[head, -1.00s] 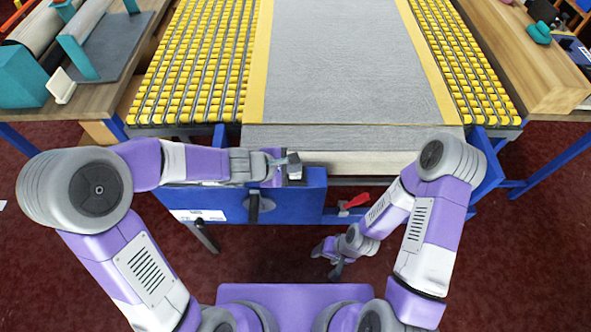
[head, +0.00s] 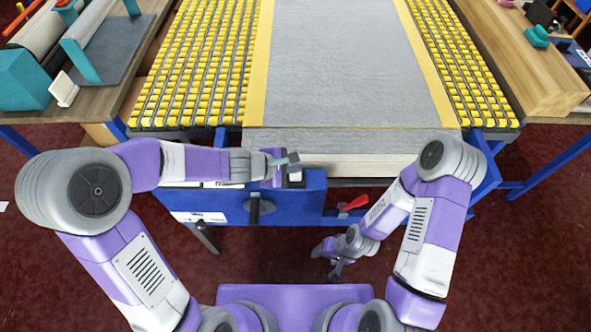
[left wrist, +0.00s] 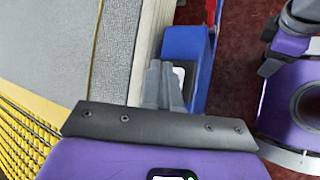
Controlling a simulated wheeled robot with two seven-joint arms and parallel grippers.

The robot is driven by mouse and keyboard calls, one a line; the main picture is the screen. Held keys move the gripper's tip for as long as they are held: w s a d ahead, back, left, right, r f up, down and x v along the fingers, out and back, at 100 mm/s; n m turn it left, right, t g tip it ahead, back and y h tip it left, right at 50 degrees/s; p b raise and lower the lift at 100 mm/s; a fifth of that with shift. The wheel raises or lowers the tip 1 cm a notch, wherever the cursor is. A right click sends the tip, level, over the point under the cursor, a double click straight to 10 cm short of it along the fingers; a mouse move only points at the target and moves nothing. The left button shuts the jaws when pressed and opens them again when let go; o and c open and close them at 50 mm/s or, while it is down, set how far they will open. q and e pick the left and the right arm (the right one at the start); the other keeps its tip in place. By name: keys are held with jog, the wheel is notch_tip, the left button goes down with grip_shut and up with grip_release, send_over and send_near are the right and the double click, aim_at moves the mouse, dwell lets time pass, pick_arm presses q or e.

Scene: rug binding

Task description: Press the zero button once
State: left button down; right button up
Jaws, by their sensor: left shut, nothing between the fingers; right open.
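The blue housing (head: 300,207) stands at the front edge of the roller table. On its top is a small white-faced part (head: 296,177), partly hidden by my left gripper; it also shows in the left wrist view (left wrist: 180,73). I cannot make out a zero mark on it. My left gripper (head: 290,159) is shut and empty, just above and beside this part; its fingertips also show in the left wrist view (left wrist: 164,74). I cannot tell whether they touch anything. My right gripper (head: 332,262) is open and empty, low in front of the housing.
A grey rug (head: 350,70) with yellow edging lies across the yellow rollers (head: 195,65). A black handle (head: 255,208) and a red lever (head: 355,203) are on the housing's front side. Wooden side tables stand left and right. The dark red floor in front is clear.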

aim_at(293, 176)
pick_arm(q)
jog(key=shift+r, duration=0.1)
notch_tip(293, 176, up, 5)
jog(key=p, duration=0.4)
jog(key=shift+p, duration=0.35)
dwell(0.7)
